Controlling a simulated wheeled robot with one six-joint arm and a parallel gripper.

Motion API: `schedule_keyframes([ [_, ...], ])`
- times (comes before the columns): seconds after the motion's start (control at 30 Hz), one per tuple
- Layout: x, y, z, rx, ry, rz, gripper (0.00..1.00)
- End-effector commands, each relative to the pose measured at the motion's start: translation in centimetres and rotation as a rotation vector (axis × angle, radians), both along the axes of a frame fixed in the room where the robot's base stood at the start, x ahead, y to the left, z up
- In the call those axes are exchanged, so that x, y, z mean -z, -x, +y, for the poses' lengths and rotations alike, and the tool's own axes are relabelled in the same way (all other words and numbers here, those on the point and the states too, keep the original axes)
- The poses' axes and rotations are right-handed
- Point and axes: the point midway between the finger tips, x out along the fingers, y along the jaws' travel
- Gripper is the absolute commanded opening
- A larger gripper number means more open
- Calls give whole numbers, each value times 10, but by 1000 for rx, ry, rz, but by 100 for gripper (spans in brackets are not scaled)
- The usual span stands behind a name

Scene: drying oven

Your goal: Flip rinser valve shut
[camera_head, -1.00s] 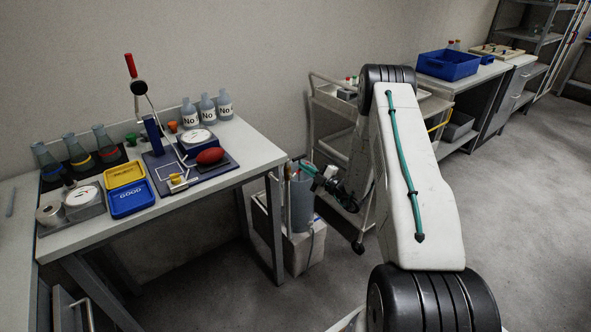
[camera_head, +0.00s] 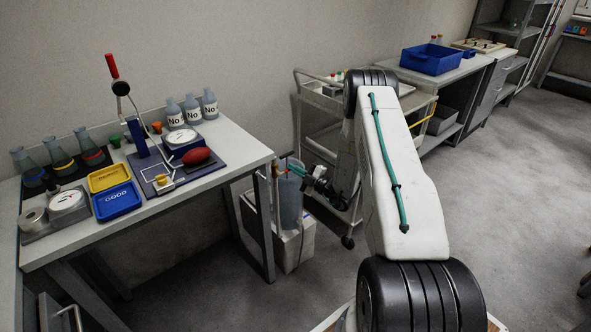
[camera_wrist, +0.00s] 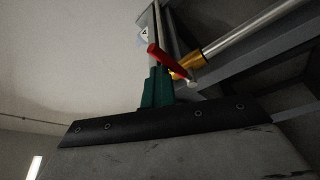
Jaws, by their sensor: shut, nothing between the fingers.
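The rinser valve shows in the wrist view as a red lever (camera_wrist: 157,57) on a brass body (camera_wrist: 187,66) at the end of a pale pipe. The lever slants down to the right, just beyond my fingertips. My gripper (camera_wrist: 158,84), with teal fingers, is shut and empty; the lever's upper end overlaps the fingers' line, and I cannot tell whether they touch. In the head view my gripper (camera_head: 299,169) is at the top of the grey rinser cylinder (camera_head: 291,208), beside the table's right end. The valve is too small to make out clearly there.
The cylinder stands by a white box (camera_head: 294,250) on the floor. The table (camera_head: 232,145) to the left holds flasks, bottles, trays and a press stand. A trolley (camera_head: 327,131) stands behind my arm. Open floor lies to the right.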

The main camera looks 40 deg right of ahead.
Motion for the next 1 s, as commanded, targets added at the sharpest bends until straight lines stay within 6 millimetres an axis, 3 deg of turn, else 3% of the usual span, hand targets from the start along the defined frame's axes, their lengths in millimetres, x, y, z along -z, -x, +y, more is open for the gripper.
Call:
schedule_keyframes([
  [0.4, 3, 2, -1, 7, -2, 14, 0],
  [0.53, -12, 1, -1, 5, -1, 10, 0],
  [0.67, -41, 0, 1, 1, 3, 2, 0],
  [1.0, -15, 71, -2, 2, -2, 3, 0],
])
